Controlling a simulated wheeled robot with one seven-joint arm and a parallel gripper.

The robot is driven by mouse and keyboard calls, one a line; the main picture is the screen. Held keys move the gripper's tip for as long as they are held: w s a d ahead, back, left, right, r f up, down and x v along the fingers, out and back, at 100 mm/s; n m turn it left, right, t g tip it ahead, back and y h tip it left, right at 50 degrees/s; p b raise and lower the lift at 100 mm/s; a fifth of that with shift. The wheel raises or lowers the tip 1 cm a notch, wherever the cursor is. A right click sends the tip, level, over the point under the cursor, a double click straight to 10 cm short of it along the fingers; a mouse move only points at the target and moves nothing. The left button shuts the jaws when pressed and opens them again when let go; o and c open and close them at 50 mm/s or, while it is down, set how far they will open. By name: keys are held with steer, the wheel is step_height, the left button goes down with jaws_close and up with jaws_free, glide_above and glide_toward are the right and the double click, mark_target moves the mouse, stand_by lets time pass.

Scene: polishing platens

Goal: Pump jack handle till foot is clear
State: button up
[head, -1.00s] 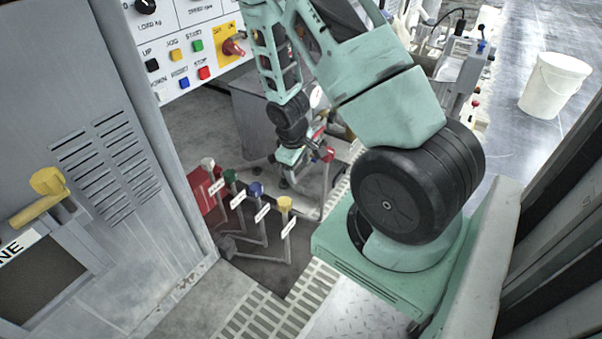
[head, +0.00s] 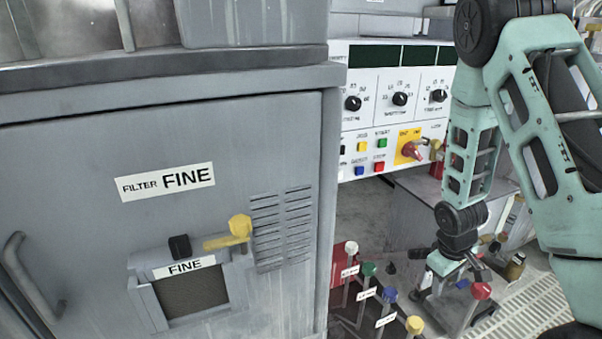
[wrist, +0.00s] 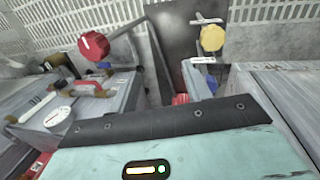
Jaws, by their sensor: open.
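A lever with a red ball knob (head: 481,291) stands low at the right in the head view, beside the grey machine base. A red knob on a rod (wrist: 93,46) also shows at the upper left of the wrist view. It may be the jack handle, but I read no label on it. My gripper (head: 456,272) points down just left of and above this knob, apart from it. It is open and appears empty. Its teal housing fills the bottom of the wrist view, and its fingertips are hidden there. I cannot make out the foot.
Labelled levers with white (head: 351,248), green (head: 369,269), blue (head: 389,295) and yellow (head: 414,325) knobs stand in a row left of my gripper. A grey filter cabinet (head: 90,240) fills the left. A control panel (head: 385,115) is behind. Slotted floor grating (head: 535,310) lies at right.

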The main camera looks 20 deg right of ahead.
steer(key=a+r+n+y, duration=0.1)
steer(key=a+r, duration=0.5)
steer(key=a, duration=0.4)
steer(key=a+r+n+y, duration=0.1)
steer(key=a+r, duration=0.4)
steer(key=a, duration=0.6)
steer(key=s+a+r+n, duration=0.4)
steer(key=s+a+r, duration=0.6)
steer(key=s+a, duration=0.4)
step_height(320, 180, up, 34)
steer(key=p, duration=3.4)
steer(key=shift+d+y+p, duration=0.25)
steer(key=shift+y+p, duration=0.05)
steer(key=shift+f, duration=0.1)
